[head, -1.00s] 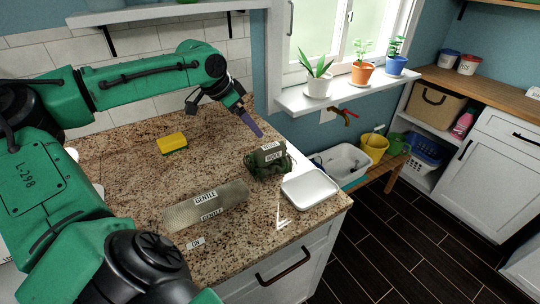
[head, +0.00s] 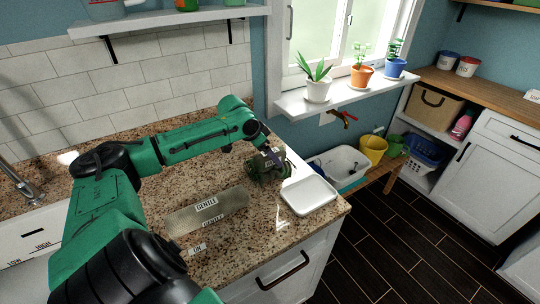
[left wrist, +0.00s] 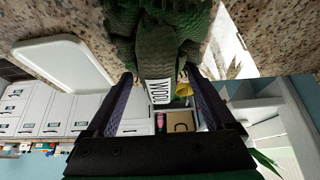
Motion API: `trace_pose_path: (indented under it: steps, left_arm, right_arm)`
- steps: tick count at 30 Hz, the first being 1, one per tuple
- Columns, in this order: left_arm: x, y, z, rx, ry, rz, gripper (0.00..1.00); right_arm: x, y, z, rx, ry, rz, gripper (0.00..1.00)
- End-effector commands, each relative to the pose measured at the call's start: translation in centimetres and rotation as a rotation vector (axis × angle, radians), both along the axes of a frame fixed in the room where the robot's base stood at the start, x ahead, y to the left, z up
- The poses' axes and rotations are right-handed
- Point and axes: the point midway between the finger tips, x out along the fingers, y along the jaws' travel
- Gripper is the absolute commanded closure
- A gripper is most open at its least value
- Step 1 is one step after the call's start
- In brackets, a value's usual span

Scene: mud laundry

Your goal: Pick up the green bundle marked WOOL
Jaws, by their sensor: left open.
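The green bundle (head: 262,172) lies on the granite counter, left of the white tray. In the left wrist view the bundle (left wrist: 165,45) is close, with a white label reading WOOL facing the camera. My left gripper (head: 274,158) is at the bundle in the head view, partly covering it. In the left wrist view the gripper's two purple fingers (left wrist: 160,85) are apart, one on each side of the bundle's labelled part. I cannot tell whether they touch it. My right gripper is not in view.
A white tray (head: 309,196) sits right of the bundle near the counter edge. A beige GENTLE roll (head: 190,217) lies to the left. The window sill (head: 345,91) with potted plants is beyond. Bare granite (head: 235,247) lies in front.

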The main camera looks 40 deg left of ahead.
Motion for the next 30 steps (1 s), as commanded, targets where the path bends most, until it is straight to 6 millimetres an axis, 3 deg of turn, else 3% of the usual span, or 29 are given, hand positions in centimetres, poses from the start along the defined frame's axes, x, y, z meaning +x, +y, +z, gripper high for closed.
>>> trace_pose_path:
  steps: [4,5,11,12,23,26,30]
  left_arm:
    - [0.0,0.0,0.0,0.001,0.001,0.0,0.12]
    - [0.0,0.0,0.0,0.0,0.001,0.0,0.2]
    - [0.0,0.0,0.0,0.0,0.001,0.0,0.96]
    - [0.0,0.0,0.0,0.0,0.001,0.0,1.0]
    - [0.0,0.1,0.9,0.002,-0.003,0.0,1.0]
    - [0.1,0.0,2.4,0.001,-0.004,0.0,1.0]
    - [0.2,0.0,7.0,-0.003,-0.012,0.001,1.0]
  right_arm:
    - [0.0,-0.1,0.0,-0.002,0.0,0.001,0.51]
    - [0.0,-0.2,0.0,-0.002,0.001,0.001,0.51]
    - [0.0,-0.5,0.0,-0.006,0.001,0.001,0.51]
    - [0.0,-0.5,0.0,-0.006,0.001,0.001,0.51]
    - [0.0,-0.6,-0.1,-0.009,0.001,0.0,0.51]
    - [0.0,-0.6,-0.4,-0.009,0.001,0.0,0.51]
    - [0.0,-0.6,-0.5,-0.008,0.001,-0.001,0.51]
